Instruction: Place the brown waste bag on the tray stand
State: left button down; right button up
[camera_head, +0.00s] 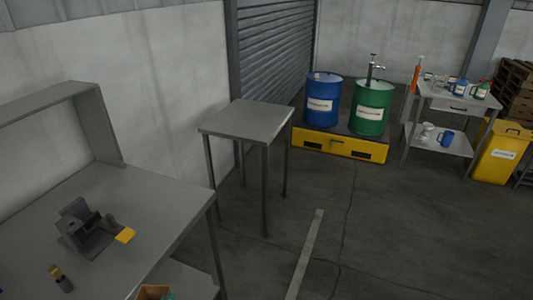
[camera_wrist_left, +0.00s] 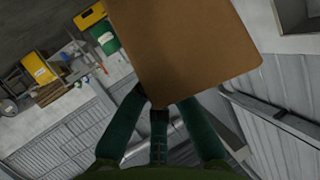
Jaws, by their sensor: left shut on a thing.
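The brown waste bag (camera_wrist_left: 185,45) fills the upper middle of the left wrist view as a flat brown shape. My left gripper (camera_wrist_left: 160,103) is shut on its lower edge, with the dark green fingers reaching up to it. Neither the bag in this grip nor my left gripper shows in the head view. A small grey table with thin legs, which looks like the tray stand (camera_head: 247,121), stands near the wall in the middle of the head view. Its top is bare. My right gripper is in neither view.
A grey workbench (camera_head: 165,208) at left holds a dark device (camera_head: 85,230) and a yellow piece (camera_head: 125,235). Blue (camera_head: 322,97) and green (camera_head: 372,105) drums stand on a yellow-fronted pallet (camera_head: 338,145). A trolley (camera_head: 448,103) is at right. Floor right of the stand is clear.

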aim_at(245, 121)
jog(key=i+z, duration=0.35)
jog(key=i, duration=0.85)
jog(key=i+l, duration=0.1)
jog(key=i, duration=1.15)
jog(key=i+l+u, duration=0.1)
jog(key=i+u, duration=0.25)
jog(key=i, duration=0.2)
jog(key=i+l+u, duration=0.3)
jog(key=i, duration=0.3)
